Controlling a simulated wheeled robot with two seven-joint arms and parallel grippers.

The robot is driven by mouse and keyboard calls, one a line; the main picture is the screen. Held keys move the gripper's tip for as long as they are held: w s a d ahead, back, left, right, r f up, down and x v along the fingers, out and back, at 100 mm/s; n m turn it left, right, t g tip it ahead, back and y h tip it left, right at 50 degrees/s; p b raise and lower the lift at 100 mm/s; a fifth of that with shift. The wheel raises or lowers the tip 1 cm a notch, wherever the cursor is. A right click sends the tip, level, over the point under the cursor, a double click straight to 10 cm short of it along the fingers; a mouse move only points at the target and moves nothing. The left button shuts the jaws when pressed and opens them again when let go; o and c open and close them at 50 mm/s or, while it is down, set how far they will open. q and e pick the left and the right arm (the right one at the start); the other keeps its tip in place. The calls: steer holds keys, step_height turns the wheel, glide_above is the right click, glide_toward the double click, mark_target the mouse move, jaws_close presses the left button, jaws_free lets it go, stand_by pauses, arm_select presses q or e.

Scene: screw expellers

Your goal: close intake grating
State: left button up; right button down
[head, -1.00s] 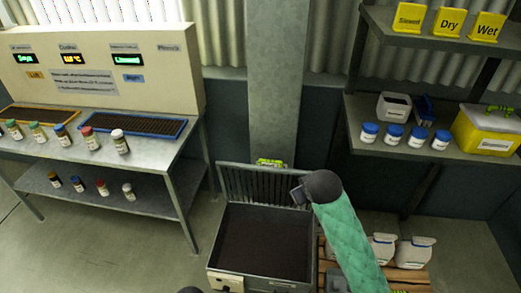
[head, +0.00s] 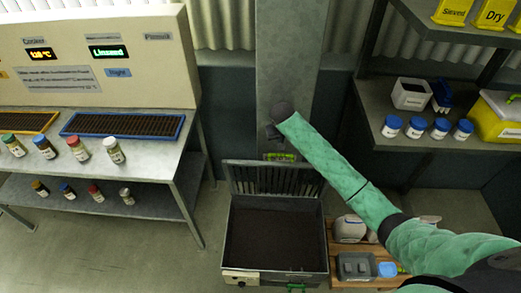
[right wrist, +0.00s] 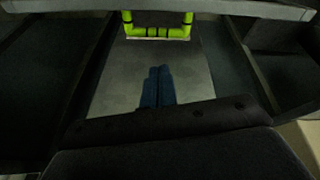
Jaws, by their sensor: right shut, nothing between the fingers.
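The intake grating (head: 275,180) stands raised, near upright, at the back edge of the dark-filled intake bin (head: 228,245). A yellow-green handle (head: 281,157) is at its top edge; in the right wrist view a yellow-green handle (right wrist: 158,32) shows at the top, past the fingertips. My right gripper (head: 275,133) is in front of the grey column, just above the handle in the picture and apart from it. In the right wrist view its fingers (right wrist: 157,88) are together and empty. My left gripper is not in view.
A grey column (head: 285,60) rises behind the bin. A metal table (head: 150,150) with bottles and a control panel (head: 90,55) stands left. Shelves (head: 385,140) with jars are at right. A wooden pallet (head: 350,284) with sacks and a grey tray is close to the bin's right side.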

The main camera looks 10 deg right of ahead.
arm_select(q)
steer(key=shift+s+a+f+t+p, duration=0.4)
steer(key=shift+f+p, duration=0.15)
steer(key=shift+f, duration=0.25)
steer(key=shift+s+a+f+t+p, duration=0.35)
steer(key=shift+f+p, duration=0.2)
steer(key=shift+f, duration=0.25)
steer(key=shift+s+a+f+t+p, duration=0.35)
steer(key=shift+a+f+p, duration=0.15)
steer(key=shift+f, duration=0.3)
arm_select(e)
steer(key=w+f+m, duration=0.2)
steer(key=w+f, duration=0.1)
steer(key=f, duration=0.7)
steer(key=shift+w+d+m, duration=0.25)
steer(key=shift+m, duration=0.15)
steer(key=shift+f, duration=0.1)
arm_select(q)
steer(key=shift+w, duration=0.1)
